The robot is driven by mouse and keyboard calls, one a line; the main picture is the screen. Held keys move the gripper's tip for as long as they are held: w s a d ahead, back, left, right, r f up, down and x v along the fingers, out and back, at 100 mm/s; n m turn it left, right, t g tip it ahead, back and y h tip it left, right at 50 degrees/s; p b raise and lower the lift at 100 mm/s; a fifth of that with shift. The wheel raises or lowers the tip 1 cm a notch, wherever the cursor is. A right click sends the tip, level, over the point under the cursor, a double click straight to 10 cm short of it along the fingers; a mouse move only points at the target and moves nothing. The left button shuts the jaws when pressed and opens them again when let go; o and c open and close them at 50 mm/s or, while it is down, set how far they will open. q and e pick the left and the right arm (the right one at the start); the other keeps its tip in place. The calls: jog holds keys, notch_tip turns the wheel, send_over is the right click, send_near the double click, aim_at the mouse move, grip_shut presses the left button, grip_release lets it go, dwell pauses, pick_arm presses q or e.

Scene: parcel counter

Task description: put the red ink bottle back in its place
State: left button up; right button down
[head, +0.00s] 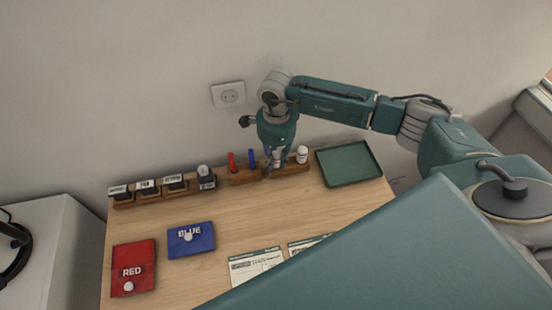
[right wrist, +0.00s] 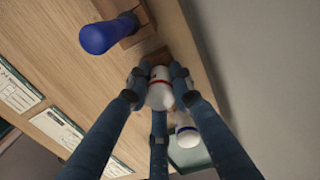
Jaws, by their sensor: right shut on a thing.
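The red ink bottle (right wrist: 160,88) is white with a red band. In the right wrist view my right gripper (right wrist: 158,76) has its fingers closed around it. In the head view my right gripper (head: 272,160) points down at the wooden holder (head: 291,169) at the back of the counter, and the bottle (head: 277,155) shows partly between the fingers. The bottle's lower end is hidden, so I cannot tell whether it rests in the holder. A similar white bottle with a blue band (right wrist: 187,131) stands beside it, to its right in the head view (head: 302,154). My left gripper is not in view.
A red marker (head: 232,162) and a blue marker (head: 252,158) stand just left of the gripper. A green tray (head: 347,164) lies to the right. Stamps (head: 147,187), red (head: 133,257) and blue (head: 191,245) pads and paper forms (head: 256,267) are on the counter.

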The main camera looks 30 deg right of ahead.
aim_at(276, 154)
jog(key=c, duration=1.7)
grip_release()
jog(key=shift+c, duration=0.2)
jog(key=shift+r, duration=0.15)
jog(key=shift+r+p, duration=1.5)
jog(key=shift+r, duration=1)
jog(key=o, duration=0.6)
jog(key=shift+c, duration=0.2)
notch_tip(276, 154, up, 12)
